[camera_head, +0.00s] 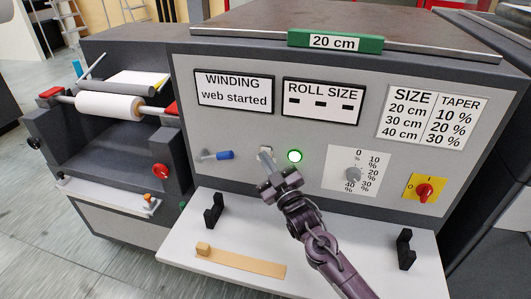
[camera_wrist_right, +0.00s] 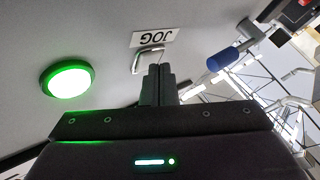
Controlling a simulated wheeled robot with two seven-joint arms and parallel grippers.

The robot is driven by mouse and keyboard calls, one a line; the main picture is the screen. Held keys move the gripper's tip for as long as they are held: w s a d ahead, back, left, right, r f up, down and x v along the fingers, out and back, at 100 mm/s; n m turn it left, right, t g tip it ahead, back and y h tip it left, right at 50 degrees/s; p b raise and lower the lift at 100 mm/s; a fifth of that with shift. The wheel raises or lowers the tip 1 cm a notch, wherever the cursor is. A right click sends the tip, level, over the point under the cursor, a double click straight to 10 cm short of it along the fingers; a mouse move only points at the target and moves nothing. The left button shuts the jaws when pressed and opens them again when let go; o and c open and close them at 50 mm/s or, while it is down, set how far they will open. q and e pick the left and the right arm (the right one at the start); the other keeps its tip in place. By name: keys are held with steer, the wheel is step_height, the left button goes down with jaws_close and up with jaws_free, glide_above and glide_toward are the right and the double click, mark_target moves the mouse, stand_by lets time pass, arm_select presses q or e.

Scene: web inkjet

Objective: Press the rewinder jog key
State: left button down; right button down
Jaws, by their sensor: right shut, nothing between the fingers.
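The jog key is a small pale metal paddle (camera_wrist_right: 148,60) under a white JOG label (camera_wrist_right: 154,38) in the right wrist view. My left gripper is not in view.
A green-lit button (camera_head: 295,156) is right of the key; a blue-handled lever (camera_head: 225,155) is left. The winding display (camera_head: 234,91) reads "web started". A dial (camera_head: 353,174) and red switch (camera_head: 425,191) sit further right. A shelf (camera_head: 340,235) with black brackets juts out below.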

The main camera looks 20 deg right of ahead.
stand_by(0.5)
steer(key=shift+s+a+p, duration=0.4)
steer(key=shift+s, duration=0.25)
steer(key=s+a+p, duration=0.1)
steer(key=s, duration=0.1)
steer(key=s+a+p, duration=0.1)
steer(key=s, duration=0.1)
steer(key=shift+a, duration=0.4)
stand_by(0.6)
